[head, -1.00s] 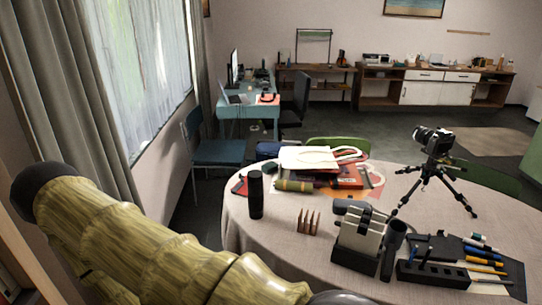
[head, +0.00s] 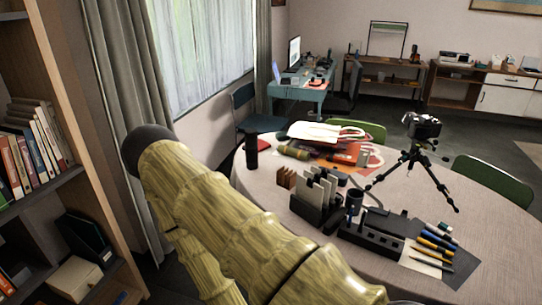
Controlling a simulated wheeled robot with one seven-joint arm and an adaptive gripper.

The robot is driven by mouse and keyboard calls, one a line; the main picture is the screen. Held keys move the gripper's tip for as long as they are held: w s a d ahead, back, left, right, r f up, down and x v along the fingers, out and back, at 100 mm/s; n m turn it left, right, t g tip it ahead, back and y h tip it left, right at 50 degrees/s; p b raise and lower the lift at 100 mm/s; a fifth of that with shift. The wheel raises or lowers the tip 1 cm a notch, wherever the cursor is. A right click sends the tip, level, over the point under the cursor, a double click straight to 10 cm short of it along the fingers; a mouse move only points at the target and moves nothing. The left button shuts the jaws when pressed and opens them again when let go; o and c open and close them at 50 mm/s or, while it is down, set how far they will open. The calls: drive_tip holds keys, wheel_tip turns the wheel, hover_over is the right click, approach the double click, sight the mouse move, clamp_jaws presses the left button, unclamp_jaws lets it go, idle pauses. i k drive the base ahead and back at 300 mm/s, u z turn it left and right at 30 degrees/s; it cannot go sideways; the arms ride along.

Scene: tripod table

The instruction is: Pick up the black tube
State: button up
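The black tube (head: 251,151) stands upright near the left edge of the round table (head: 470,205), which has a pale cloth. It is beside a green and tan roll (head: 294,152) and a pile of bags and folders. My arm crosses the lower left of the head view, in front of the table's near left side. My gripper is not in view, so I cannot see whether it holds anything.
A camera on a tripod (head: 421,150) stands on the table. Nearer are a wooden rack (head: 286,178), a file holder (head: 312,200), a dark cup (head: 354,202) and a black organizer (head: 372,238). A bookshelf (head: 60,180) is at left. Green chairs (head: 490,182) adjoin the table.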

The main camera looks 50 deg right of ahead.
sight(252, 147)
drive_tip(key=k, duration=0.2)
drive_tip(key=z, duration=1.05)
drive_tip(key=i, duration=0.85)
